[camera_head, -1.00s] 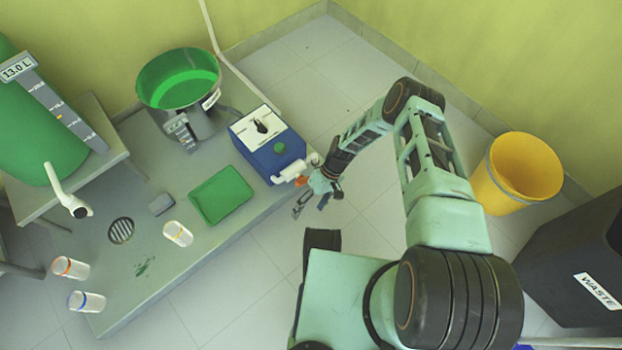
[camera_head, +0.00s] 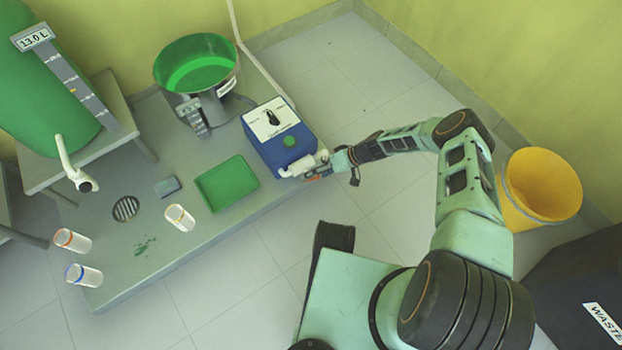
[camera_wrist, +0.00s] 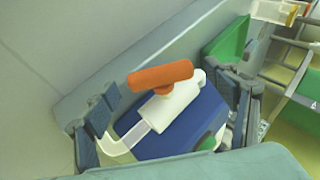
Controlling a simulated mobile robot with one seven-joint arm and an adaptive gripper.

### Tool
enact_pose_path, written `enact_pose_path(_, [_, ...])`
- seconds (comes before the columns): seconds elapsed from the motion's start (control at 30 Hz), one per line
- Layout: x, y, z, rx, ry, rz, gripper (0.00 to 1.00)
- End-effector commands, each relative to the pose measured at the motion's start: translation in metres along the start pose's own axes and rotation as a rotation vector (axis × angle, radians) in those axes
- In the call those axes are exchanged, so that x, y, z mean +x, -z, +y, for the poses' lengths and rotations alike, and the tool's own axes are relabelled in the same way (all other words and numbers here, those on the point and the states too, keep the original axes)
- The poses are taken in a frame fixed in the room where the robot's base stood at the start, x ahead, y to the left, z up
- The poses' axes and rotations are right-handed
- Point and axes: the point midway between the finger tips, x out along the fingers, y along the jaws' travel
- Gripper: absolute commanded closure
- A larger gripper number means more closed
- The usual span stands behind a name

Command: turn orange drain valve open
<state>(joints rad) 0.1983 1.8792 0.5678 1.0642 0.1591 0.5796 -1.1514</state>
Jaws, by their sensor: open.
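The orange drain valve handle (camera_wrist: 162,76) sits on a white valve body (camera_wrist: 172,106) in the wrist view, on the front of the blue box (camera_wrist: 190,130). In the head view the blue box (camera_head: 278,140) stands at the bench's right edge, with white piping (camera_head: 298,168) at its lower right. There my gripper (camera_head: 316,172) hides most of the orange handle. In the wrist view my open gripper (camera_wrist: 168,112) has one finger left and one right of the valve, with the handle between them. I cannot tell whether a finger touches it.
A green tray (camera_head: 226,183) lies left of the box on the grey bench (camera_head: 165,255). A green funnel vessel (camera_head: 197,64) stands behind. A yellow bin (camera_head: 541,187) stands at right.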

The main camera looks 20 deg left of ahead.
Motion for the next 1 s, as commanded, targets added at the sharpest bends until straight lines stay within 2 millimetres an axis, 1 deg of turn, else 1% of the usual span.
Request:
enact_pose_path(0.03, [0.011,-0.002,0.001,0.000,0.001,-0.001,0.22])
enact_pose_path(0.2, [0.024,0.000,0.001,0.001,0.000,0.000,0.22])
enact_pose_path(0.33, [0.027,0.000,0.000,0.001,0.000,0.000,0.22])
enact_pose_path(0.53, [0.027,0.000,0.000,0.001,0.000,0.000,0.22])
enact_pose_path(0.57, [0.027,0.000,0.000,0.001,0.000,0.000,0.24])
enact_pose_path(0.9, [0.027,0.000,0.000,0.001,0.000,0.000,0.61])
enact_pose_path(0.93, [0.027,0.000,0.000,0.001,0.000,0.000,0.64])
enact_pose_path(1.0, [0.027,0.000,0.000,0.000,-0.001,0.000,0.64])
